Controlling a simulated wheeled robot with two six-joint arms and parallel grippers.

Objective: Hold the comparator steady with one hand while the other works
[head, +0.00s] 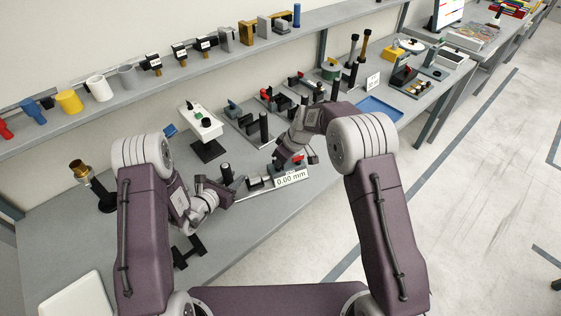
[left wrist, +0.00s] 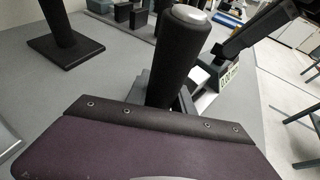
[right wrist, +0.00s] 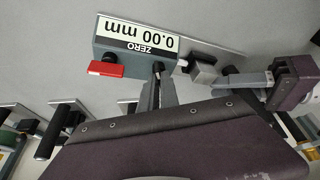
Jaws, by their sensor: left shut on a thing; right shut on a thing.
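The comparator is a long grey bar fixture (head: 262,194) on the bench, with a "0.00 mm" display (head: 292,177). The right wrist view shows its display (right wrist: 138,38), marked ZERO, upside down, with a red tab (right wrist: 105,70) beside it. My left gripper (head: 232,184) is shut at the comparator's left end, by an upright black handle (head: 226,172). That handle fills the middle of the left wrist view (left wrist: 180,55); the fingertips are mostly hidden there. My right gripper (head: 279,162) is shut on a small dark part (right wrist: 158,68) beside the display.
A white device on a black stand (head: 203,125) stands behind my left arm. Several black-handled fixtures (head: 252,124) line the bench behind the comparator. A blue tray (head: 380,108) lies to the right. A black bracket (head: 188,252) lies near the front. A shelf (head: 130,98) runs above.

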